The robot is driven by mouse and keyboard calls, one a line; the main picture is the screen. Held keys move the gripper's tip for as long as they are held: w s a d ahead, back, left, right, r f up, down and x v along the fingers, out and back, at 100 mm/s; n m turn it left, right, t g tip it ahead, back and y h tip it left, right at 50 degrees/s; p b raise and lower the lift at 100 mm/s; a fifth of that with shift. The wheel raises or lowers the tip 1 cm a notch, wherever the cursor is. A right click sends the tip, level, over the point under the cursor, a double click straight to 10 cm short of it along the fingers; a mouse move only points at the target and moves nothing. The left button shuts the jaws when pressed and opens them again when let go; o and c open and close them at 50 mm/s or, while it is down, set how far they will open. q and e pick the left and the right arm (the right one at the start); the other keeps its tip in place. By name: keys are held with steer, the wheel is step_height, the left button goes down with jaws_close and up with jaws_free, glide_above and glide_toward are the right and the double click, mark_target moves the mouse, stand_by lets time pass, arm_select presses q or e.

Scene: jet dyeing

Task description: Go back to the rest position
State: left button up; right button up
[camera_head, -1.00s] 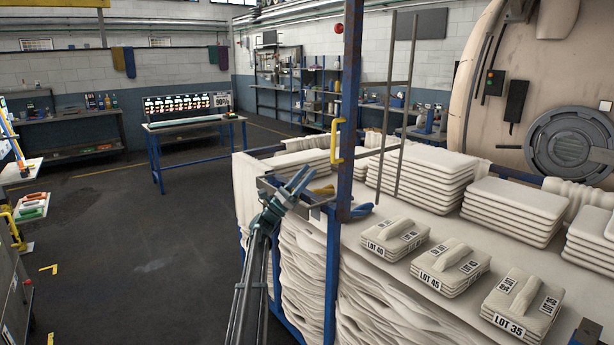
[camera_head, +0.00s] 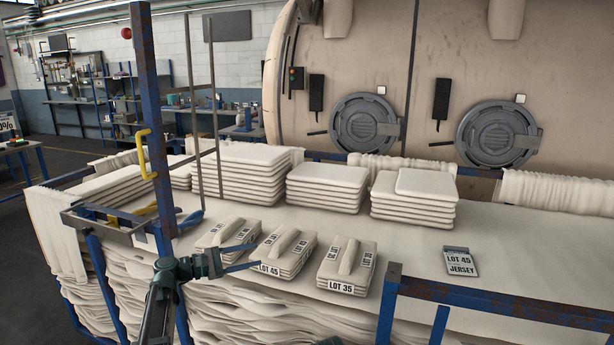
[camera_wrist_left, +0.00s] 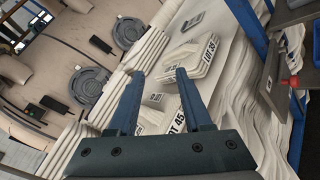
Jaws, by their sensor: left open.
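My left gripper (camera_head: 230,238) reaches in from the lower left of the head view, its two blue fingers spread apart and empty. It is in front of the bundles labelled LOT 40 (camera_head: 222,229), LOT 45 (camera_head: 283,252) and LOT 35 (camera_head: 347,264), which lie in a row on the cloth-covered cart (camera_head: 415,235). In the left wrist view the open fingers (camera_wrist_left: 158,74) have the LOT 35 bundle (camera_wrist_left: 203,55) beyond them and the LOT 45 label partly hidden behind them. Whether a finger touches a bundle cannot be told. My right gripper does not show.
A rusty blue post (camera_head: 152,120) with a yellow handle (camera_head: 146,155) rises at the cart's left end. A blue rail (camera_head: 500,302) crosses at front right. A LOT 45 JERSEY card (camera_head: 460,262) lies on the cloth. Folded stacks (camera_head: 327,187) and a large machine (camera_head: 380,60) stand behind.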

arm_select(q)
steer(key=s+d+f+m+g+y, duration=0.65)
steer(key=s+d+f+m, duration=0.25)
steer(key=s+d+f, duration=0.55)
steer(key=s+a+f+m+y, duration=0.2)
steer(key=s+m+y, duration=0.2)
steer(key=s, duration=0.5)
steer(key=s+a+f+m+g+y+p, duration=0.1)
steer(key=s+m+y, duration=0.4)
steer(key=s, duration=0.5)
step_height(320, 180, down, 2)
steer(key=shift+s+a+f+y, duration=0.2)
steer(key=shift+a+y, duration=0.25)
steer(key=shift+y, duration=0.4)
